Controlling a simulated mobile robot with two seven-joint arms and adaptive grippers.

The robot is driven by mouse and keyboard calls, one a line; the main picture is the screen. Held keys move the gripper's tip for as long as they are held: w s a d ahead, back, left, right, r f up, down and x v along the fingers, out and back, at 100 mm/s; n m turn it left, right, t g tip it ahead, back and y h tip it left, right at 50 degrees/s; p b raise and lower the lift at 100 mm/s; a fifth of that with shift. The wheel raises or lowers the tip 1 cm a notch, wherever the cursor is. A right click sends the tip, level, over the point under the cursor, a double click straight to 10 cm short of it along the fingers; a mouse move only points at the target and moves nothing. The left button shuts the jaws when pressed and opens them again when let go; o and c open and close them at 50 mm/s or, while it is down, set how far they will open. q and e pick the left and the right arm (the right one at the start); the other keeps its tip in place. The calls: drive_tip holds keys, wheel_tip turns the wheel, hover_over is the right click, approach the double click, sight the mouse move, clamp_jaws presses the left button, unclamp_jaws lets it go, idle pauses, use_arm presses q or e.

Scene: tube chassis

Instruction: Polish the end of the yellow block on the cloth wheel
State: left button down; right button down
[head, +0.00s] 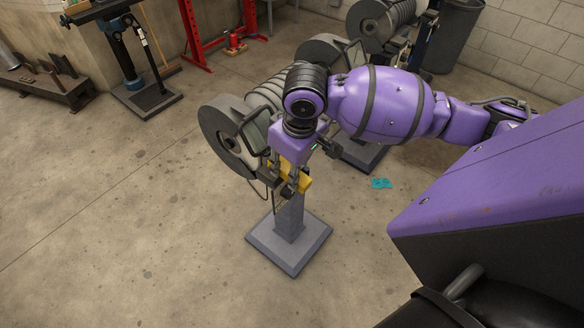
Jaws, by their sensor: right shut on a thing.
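The yellow block (304,183) is held in my right gripper (284,182), which is shut on it and points down. The block is in front of the pedestal of a grinder-like machine, below its wheels. A large dark grey wheel (222,142) is on the machine's left side, beside my right wrist. My arm hides much of the machine, so I cannot tell which wheel is the cloth one. I cannot tell whether the block touches any wheel. My left gripper is not in view.
The machine stands on a grey square base plate (289,245). A second similar machine (385,22) is behind. A teal cloth scrap (381,183) lies on the floor to the right. A drill-press-like stand (146,98) and a red frame (190,35) are farther back. The floor at left is clear.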

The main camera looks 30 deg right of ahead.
drive_tip(key=shift+w+a+r, duration=0.1)
drive_tip(key=shift+w+a, duration=0.1)
drive_tip(key=shift+w, duration=0.3)
idle(2.4)
idle(1.4)
drive_tip(key=s+d, duration=0.3)
drive_tip(key=s, duration=0.4)
drive_tip(key=shift+s, duration=0.3)
idle(0.6)
